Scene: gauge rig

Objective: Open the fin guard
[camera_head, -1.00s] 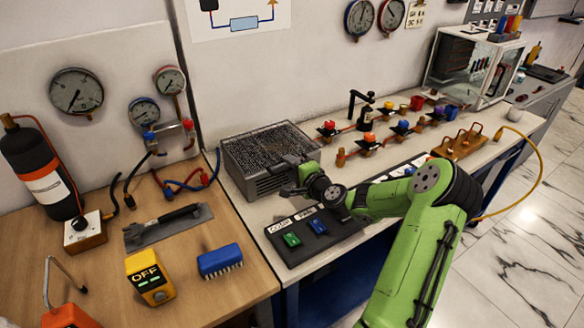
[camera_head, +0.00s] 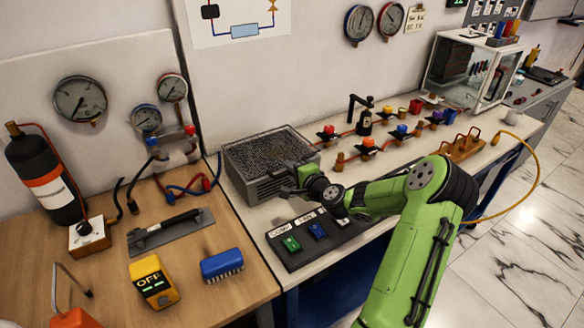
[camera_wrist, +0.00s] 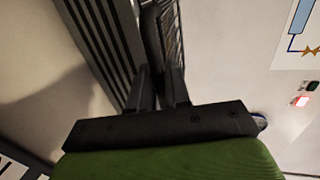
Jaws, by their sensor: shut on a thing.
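The fin unit is a grey metal box (camera_head: 265,160) with a mesh top and a slatted front, standing on the pale bench against the wall. Its guard seems to be the mesh cover, and looks down on the box. My gripper (camera_head: 296,180) is at the box's right front side. In the wrist view my gripper (camera_wrist: 160,92) has its two dark fingers shut on a dark upright bar (camera_wrist: 153,40), probably part of the guard. The dark slats (camera_wrist: 100,40) run just left of it. The exact contact is hard to see in the shadow.
A dark panel (camera_head: 300,262) with green and blue switches lies in front of the box, below my forearm. Valves on copper pipe (camera_head: 366,148) run to the right. The yellow OFF device (camera_head: 153,282) and blue brush (camera_head: 221,264) are on the wooden bench left.

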